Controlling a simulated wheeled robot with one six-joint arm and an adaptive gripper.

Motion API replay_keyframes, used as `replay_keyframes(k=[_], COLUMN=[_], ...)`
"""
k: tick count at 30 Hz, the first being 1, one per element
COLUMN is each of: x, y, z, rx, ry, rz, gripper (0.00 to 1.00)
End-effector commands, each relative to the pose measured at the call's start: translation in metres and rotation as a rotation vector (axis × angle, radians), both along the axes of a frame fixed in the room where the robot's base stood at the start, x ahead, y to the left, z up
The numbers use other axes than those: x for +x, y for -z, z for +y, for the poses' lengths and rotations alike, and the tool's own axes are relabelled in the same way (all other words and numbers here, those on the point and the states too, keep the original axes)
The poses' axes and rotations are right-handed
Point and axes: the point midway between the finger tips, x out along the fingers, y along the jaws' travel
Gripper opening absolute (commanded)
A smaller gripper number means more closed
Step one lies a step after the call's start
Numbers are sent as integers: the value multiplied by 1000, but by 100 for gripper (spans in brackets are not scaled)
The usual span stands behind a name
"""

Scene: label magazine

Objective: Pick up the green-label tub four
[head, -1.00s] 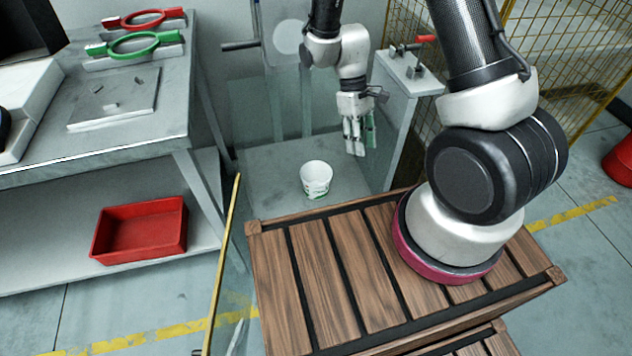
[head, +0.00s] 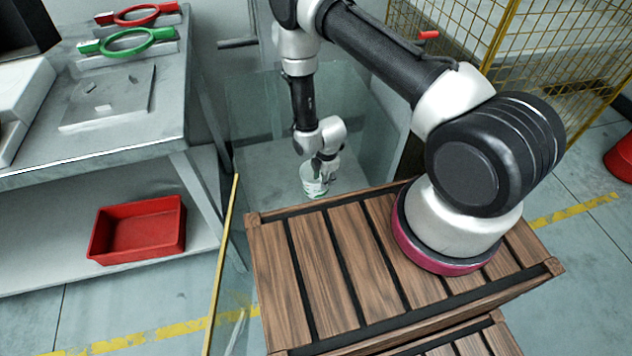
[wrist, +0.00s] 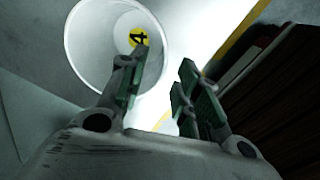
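The tub (head: 308,184) is white, with green marking low on its side. It stands upright on a grey surface in the head view. In the wrist view I look into the tub (wrist: 88,45), and a yellow disc with a black 4 (wrist: 138,37) shows inside it. My gripper (head: 322,172) points down at the tub. In the wrist view its fingers (wrist: 163,62) are apart. One finger overlaps the tub's opening and the other lies outside its rim, with the wall seen between them. Whether either finger touches the wall cannot be told.
Clear panels (head: 262,115) stand around the tub's grey floor. A wooden slatted crate (head: 330,275) is in front, under my arm's base. A grey bench (head: 95,150) with red and green rings is at left, with a red bin (head: 138,228) below. A yellow mesh fence (head: 480,50) is at right.

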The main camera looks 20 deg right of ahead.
Motion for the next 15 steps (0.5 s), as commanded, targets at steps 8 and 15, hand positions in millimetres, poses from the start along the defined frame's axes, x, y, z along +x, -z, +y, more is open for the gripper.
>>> replay_keyframes(k=[8,15], x=[2,5], y=[36,69], z=[-1,-2], rx=[-1,-2], ry=[-1,0], rz=[4,4], gripper=[33,33])
